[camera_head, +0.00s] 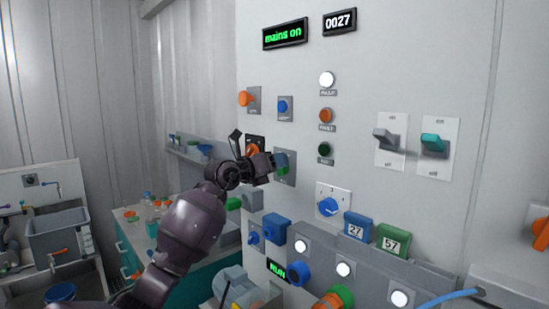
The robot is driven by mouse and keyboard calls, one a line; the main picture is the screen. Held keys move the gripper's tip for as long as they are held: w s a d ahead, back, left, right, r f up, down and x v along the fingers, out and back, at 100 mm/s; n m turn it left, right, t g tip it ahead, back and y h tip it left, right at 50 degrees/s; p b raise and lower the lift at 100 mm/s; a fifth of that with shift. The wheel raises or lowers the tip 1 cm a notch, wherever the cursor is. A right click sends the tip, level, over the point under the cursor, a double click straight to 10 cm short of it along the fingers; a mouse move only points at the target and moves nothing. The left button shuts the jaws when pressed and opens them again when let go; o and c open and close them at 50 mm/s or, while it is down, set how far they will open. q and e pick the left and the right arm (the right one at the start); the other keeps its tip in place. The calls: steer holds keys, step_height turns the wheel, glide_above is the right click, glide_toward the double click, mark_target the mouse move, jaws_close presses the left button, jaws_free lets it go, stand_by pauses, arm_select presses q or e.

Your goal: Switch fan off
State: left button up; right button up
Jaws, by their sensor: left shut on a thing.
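My left gripper (270,166) reaches up from the lower left to the pale control panel (400,60). It is shut on a green-blue knob (282,161) on a small grey plate, partly hidden by the fingers. An orange knob (252,150) on a dark plate shows just behind the gripper. I cannot read which control is labelled for the fan. Two lever switches stand to the right, one grey (386,140) and one teal (433,144). My right gripper is not in view.
Displays read "mains on" (284,34) and "0027" (340,21); a lower one reads "RUN" (276,270). Other knobs include an orange one (246,98) and a blue dial (327,206). A grey ledge with white buttons (344,269) juts out below. A teal bench (190,278) stands behind my arm.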

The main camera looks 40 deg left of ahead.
arm_select(q)
steer(key=shift+n+p, duration=0.3)
steer(key=shift+n, duration=0.1)
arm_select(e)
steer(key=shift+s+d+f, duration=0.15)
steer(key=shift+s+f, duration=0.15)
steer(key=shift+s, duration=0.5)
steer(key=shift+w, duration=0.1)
arm_select(q)
steer(key=o, duration=0.9)
steer(key=shift+a, duration=0.1)
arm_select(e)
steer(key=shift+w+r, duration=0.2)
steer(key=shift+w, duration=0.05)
arm_select(q)
steer(key=s, duration=0.3)
steer(key=s+b, duration=0.1)
steer(key=s, duration=0.3)
steer(key=s+a+b, duration=0.1)
steer(key=s, duration=0.2)
steer(key=shift+s, duration=0.4)
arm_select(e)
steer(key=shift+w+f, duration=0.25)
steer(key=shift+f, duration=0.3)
